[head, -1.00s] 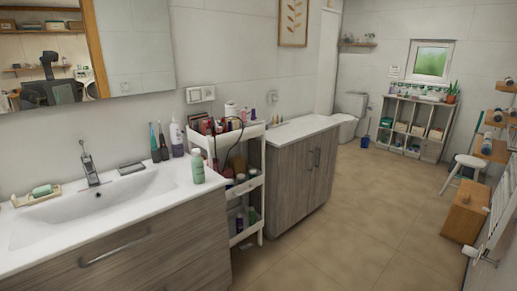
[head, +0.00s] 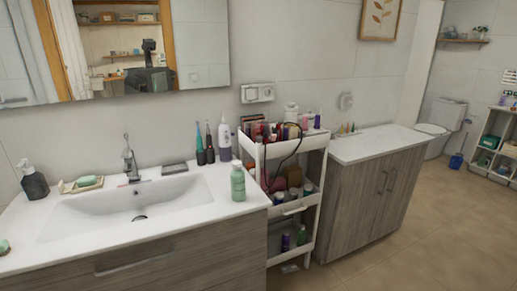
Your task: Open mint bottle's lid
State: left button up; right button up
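The mint bottle (head: 238,186) stands upright on the white sink counter (head: 215,215), near its right end and front edge. Its lid (head: 237,164) is a pale cap that appears to be on the bottle. Neither of my grippers is in view, and nothing touches the bottle.
The sink basin (head: 120,212) lies left of the bottle. A white and purple bottle (head: 225,140) and toothbrushes (head: 204,148) stand behind it. A white cart (head: 272,208) full of cosmetics stands right of the counter, beside a wooden cabinet (head: 365,195). Open floor (head: 430,240) lies at the right.

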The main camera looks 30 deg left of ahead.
aim_at(236, 163)
jog(key=i, duration=1.4)
jog(key=z, duration=1.75)
jog(key=i, duration=1.65)
jog(key=u, duration=3.55)
